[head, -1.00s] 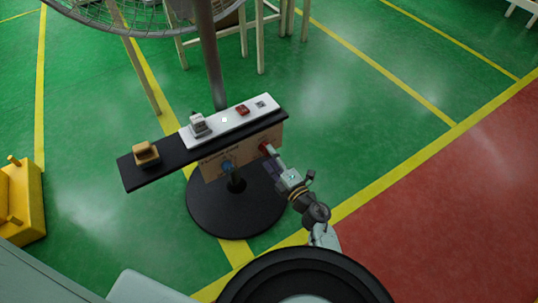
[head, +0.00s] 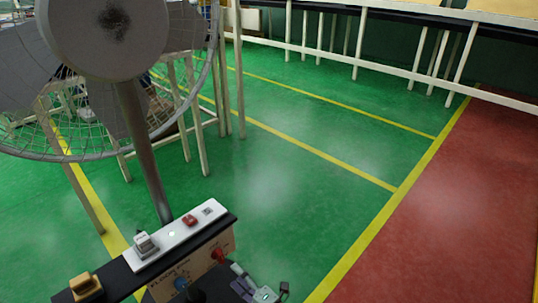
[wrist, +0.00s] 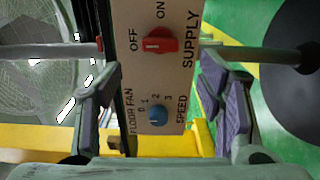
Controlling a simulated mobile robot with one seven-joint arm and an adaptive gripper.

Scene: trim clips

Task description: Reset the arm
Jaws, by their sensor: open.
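My gripper (head: 240,272) is at the lower edge of the head view, just right of the control panel's front face. In the wrist view my gripper (wrist: 157,85) is open, with one finger on each side of the panel (wrist: 150,75) and nothing held between them. The panel carries a red supply knob (wrist: 160,44) marked OFF and ON, and a blue speed knob (wrist: 158,114) below it. In the head view the red knob (head: 217,254) is close to the fingertips; the blue knob (head: 181,284) is further left. Most of my arm is out of view.
A large floor fan (head: 110,80) stands behind the panel on a metal pole (head: 145,150). A black shelf (head: 120,272) holds a white power strip (head: 178,238), a grey plug (head: 145,245) and a yellow block (head: 85,288). Green floor (head: 290,210) is clear to the right.

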